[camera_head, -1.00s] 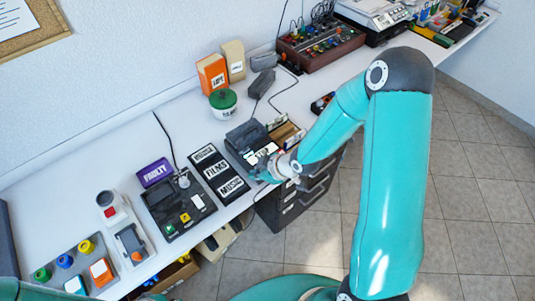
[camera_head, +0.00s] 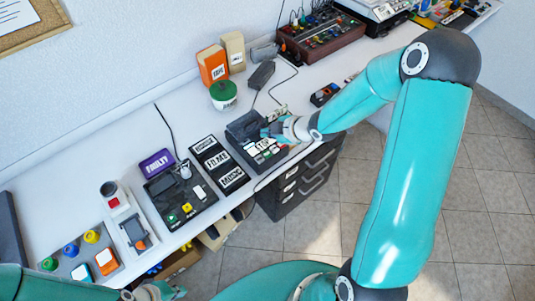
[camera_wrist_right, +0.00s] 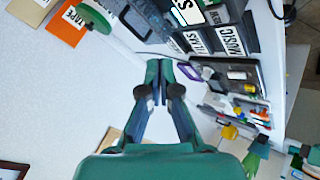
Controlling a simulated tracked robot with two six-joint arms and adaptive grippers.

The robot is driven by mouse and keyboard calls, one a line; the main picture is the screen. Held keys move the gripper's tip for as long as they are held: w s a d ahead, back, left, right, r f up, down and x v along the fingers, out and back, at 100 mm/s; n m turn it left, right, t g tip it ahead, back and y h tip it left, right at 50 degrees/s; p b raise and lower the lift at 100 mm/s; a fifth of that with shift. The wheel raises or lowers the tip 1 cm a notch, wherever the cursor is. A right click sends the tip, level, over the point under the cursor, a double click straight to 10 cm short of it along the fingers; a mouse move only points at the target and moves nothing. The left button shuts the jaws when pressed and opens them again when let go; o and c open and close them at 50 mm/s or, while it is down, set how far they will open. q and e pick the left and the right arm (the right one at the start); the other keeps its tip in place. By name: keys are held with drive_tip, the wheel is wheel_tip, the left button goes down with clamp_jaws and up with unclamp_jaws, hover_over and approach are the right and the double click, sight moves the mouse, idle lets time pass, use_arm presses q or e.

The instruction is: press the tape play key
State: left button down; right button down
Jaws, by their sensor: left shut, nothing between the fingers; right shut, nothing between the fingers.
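The tape player (camera_head: 236,129) is a dark grey desk unit with a row of white and green keys (camera_head: 262,152) along its front. I cannot read the key labels, so I cannot tell which is play. My right gripper (camera_head: 268,132) is shut and empty, over the back right part of the player; I cannot tell whether it touches. In the right wrist view its closed fingertips (camera_wrist_right: 158,66) point toward the player's dark body (camera_wrist_right: 148,22), with bare white table beside them. My left gripper (camera_head: 172,292) is shut and empty, low at the bottom edge, far from the player.
Behind are a green-lidded tub (camera_head: 223,95), an orange TAPE box (camera_head: 212,64) and a dark adapter (camera_head: 261,75) with a cable.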

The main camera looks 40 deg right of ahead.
sight(268, 155)
wheel_tip(268, 155, down, 7)
drive_tip(key=b, duration=0.5)
drive_tip(key=shift+f+b, duration=0.4)
drive_tip(key=shift+b, duration=0.15)
idle(0.8)
drive_tip(key=shift+f+b, duration=0.35)
drive_tip(key=shift+b, duration=0.2)
drive_tip(key=shift+f+b, duration=0.4)
drive_tip(key=shift+b, duration=0.05)
idle(0.5)
drive_tip(key=shift+r, duration=0.1)
drive_tip(key=shift+r+p, duration=0.65)
drive_tip(key=shift+r, duration=0.1)
drive_tip(key=shift+r, duration=0.1)
